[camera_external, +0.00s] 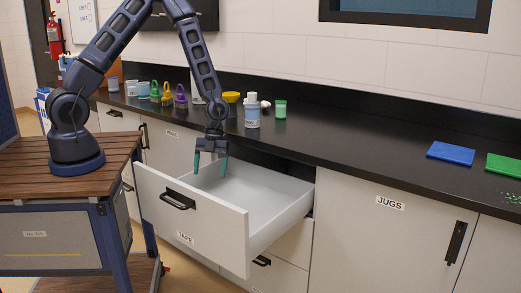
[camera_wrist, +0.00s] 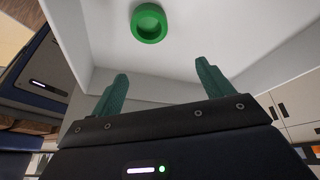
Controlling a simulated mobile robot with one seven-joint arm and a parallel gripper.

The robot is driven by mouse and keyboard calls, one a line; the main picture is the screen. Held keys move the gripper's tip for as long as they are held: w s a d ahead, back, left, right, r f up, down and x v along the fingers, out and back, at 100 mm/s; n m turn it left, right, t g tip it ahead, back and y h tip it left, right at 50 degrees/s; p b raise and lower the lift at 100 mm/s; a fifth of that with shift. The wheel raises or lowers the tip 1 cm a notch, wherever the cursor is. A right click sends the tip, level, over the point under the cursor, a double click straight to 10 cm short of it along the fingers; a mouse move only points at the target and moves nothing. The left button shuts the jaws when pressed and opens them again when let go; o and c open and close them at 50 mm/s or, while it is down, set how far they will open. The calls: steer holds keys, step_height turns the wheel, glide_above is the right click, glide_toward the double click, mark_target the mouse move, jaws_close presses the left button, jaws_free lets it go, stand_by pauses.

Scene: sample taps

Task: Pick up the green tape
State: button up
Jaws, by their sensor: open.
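The green tape (camera_wrist: 150,23) is a round roll with a hollow middle, and it lies on the white floor of the open drawer in the wrist view. In the external view the tape does not show; the drawer front hides part of the inside. My gripper (camera_external: 210,170) points down into the drawer labelled TAPE (camera_external: 190,221). Its two teal fingers are apart with nothing between them. In the wrist view my gripper (camera_wrist: 158,85) is open, and the tape is beyond the fingertips, a little nearer the left finger.
The drawer walls (camera_wrist: 262,70) stand around the gripper. The black counter (camera_external: 350,150) runs behind, with bottles, cups and brushes, among them a white bottle (camera_external: 252,112). A blue mat (camera_external: 451,153) and a green mat (camera_external: 505,166) lie at the right. The drawer floor around the tape is clear.

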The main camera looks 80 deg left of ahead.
steer(key=shift+m, duration=0.9)
steer(key=f, duration=0.1)
steer(key=a+f, duration=0.1)
steer(key=f, duration=0.1)
steer(key=s+a+f, duration=0.1)
steer(key=shift+a+f, duration=0.15)
steer(key=shift+f, duration=0.05)
steer(key=shift+x, duration=3.5)
steer(key=shift+w, duration=0.1)
steer(key=c, duration=1.1)
steer(key=shift+o, duration=0.2)
steer(key=shift+r, duration=0.1)
